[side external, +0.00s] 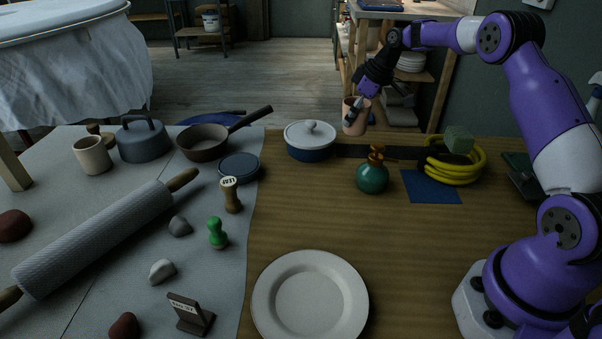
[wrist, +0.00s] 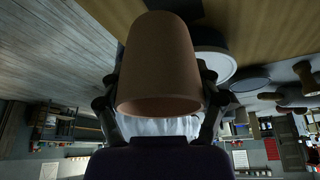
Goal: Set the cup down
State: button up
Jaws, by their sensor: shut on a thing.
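A pinkish cup (side external: 356,116) hangs in the air above the far edge of the wooden table, just right of the blue and white lidded pot. My gripper (side external: 357,108) is shut on it. In the wrist view the cup (wrist: 159,62) fills the middle, and the gripper's fingers (wrist: 160,98) press its two sides. The cup's open rim faces toward the wrist camera. Another cup, beige (side external: 92,155), stands on the grey cloth at the left.
A blue and white lidded pot (side external: 310,141), a green bottle (side external: 372,178) and a yellow coiled hose (side external: 478,168) stand near the far side. A white plate (side external: 310,299) lies at the front. The wooden tabletop (side external: 420,245) is clear between the plate and bottle.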

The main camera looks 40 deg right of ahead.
aim_at(353, 128)
jog(key=shift+d+f, duration=0.2)
jog(key=shift+d, duration=0.05)
jog(key=shift+f, duration=1.95)
jog(key=shift+f, duration=0.15)
jog(key=o, duration=1.2)
jog(key=shift+c, duration=0.2)
